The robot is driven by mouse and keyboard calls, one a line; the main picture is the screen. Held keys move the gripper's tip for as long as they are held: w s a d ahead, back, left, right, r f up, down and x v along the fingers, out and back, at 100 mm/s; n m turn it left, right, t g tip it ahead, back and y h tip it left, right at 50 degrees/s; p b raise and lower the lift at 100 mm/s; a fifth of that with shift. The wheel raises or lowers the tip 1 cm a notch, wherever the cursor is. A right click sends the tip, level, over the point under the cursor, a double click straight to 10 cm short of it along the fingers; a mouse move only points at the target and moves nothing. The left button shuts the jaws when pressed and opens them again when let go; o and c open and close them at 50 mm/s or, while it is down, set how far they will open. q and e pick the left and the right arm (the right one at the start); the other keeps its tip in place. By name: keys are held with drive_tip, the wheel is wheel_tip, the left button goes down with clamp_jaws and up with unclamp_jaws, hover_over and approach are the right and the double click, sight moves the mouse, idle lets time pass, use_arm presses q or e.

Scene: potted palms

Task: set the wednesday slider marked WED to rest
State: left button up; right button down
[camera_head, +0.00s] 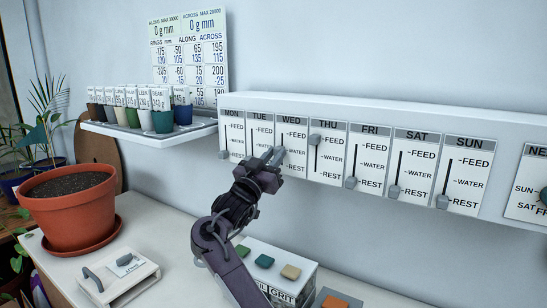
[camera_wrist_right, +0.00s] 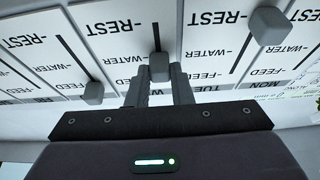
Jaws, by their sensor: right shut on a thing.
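The WED panel (camera_head: 291,135) is on the white wall board, third from the left, with FEED at top, WATER in the middle and REST at the bottom. My right gripper (camera_head: 271,154) reaches it from below. In the right wrist view, which is upside down, my right gripper (camera_wrist_right: 158,80) has its fingers on either side of the grey WED knob (camera_wrist_right: 158,67), shut on it. The knob is about level with WATER, and its slot runs on towards REST. In the head view the fingers largely hide it. My left gripper is not in view.
The THU knob (camera_head: 315,139) is at FEED. The FRI knob (camera_head: 351,182), SAT knob (camera_head: 394,190) and SUN knob (camera_head: 442,201) are near REST. The TUE knob (camera_wrist_right: 270,25) is beside my gripper, near REST. A terracotta pot (camera_head: 70,210) stands at the left.

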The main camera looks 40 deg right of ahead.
wheel_tip(320, 180, down, 5)
drive_tip(key=b, duration=0.3)
drive_tip(key=c, duration=1.7)
unclamp_jaws()
drive_tip(key=shift+f, duration=0.1)
drive_tip(key=o, duration=0.4)
drive_tip(key=b+v, duration=0.2)
drive_tip(key=v, duration=0.5)
drive_tip(key=shift+s+a, duration=0.1)
drive_tip(key=shift+a, duration=0.3)
